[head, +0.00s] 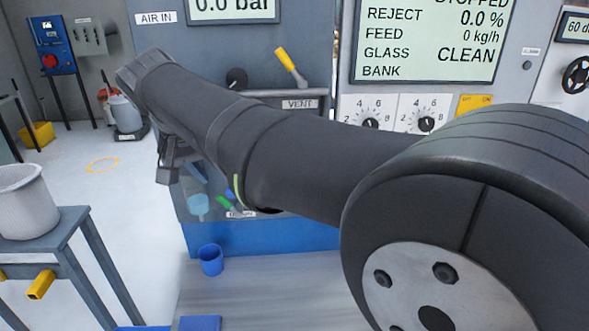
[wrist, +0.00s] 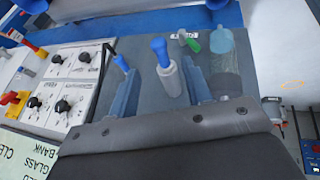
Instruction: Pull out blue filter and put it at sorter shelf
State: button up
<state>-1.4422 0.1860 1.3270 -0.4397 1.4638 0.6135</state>
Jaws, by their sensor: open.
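My gripper (wrist: 162,78) is open in the wrist view, its two grey-blue fingers apart. A blue-topped pale cylinder (wrist: 166,72) shows in the gap between them; I cannot tell whether either finger touches it. To its right is a translucent light-blue cup-like part (wrist: 222,42) above a dark mesh-like body, also seen in the head view (head: 198,205). I cannot tell for sure which of these is the blue filter. In the head view my arm hides most of the area around the gripper. I cannot make out the sorter shelf with certainty.
A green handle (wrist: 191,43) stands close beyond the blue-topped cylinder. The sorter panel (wrist: 65,85) with knobs and coloured levers is at the left. In the head view a blue cup (head: 210,260) stands on the grey bench, and a white bucket (head: 28,203) stands on a side table.

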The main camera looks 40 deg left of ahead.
jog(key=x, duration=0.7)
jog(key=shift+c, duration=0.5)
grip_shut()
jog(key=shift+s+d, duration=0.45)
jog(key=s+d, duration=0.8)
jog(key=shift+s+d, duration=0.2)
jog(key=shift+d, duration=0.05)
dwell(2.1)
dwell(0.4)
jog(key=shift+s+d, duration=1.4)
jog(key=shift+s, duration=0.05)
